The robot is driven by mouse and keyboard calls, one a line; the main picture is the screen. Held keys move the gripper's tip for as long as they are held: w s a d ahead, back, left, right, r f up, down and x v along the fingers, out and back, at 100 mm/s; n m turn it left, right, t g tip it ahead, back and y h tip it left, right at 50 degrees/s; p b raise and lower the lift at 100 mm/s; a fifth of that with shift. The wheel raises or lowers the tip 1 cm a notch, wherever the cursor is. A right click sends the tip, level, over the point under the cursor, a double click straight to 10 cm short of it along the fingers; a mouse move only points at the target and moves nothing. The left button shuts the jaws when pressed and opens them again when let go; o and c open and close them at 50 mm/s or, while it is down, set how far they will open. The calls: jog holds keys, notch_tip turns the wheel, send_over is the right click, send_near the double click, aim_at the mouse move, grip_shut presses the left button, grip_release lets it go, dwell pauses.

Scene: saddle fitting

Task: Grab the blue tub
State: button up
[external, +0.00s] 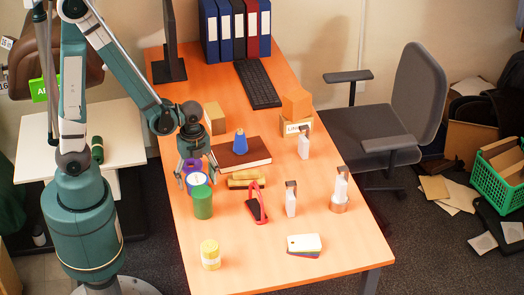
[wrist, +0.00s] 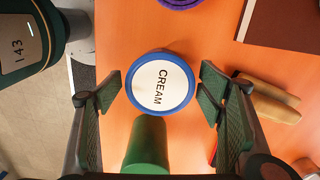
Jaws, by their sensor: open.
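The blue tub (wrist: 160,84) has a round white lid marked "CREAM" inside a blue rim. In the external view the tub (external: 197,181) stands near the left edge of the orange table. My gripper (external: 197,173) is over it, pointing down. In the wrist view my open gripper (wrist: 161,93) has a finger on each side of the tub's outline, with gaps on both sides. The jaws are empty. I cannot tell exactly how high the fingertips are above the lid.
A green cylinder (external: 203,202) stands close in front of the tub; it also shows in the wrist view (wrist: 147,147). A purple ring (wrist: 178,3) is just behind.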

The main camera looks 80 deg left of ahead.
aim_at(198, 177)
jog(key=shift+c, duration=0.7)
jog(key=c, duration=0.9)
jog(key=shift+o, duration=0.2)
jog(key=shift+r, duration=0.15)
jog(key=shift+r+p, duration=1.6)
jog(key=shift+r, duration=3.3)
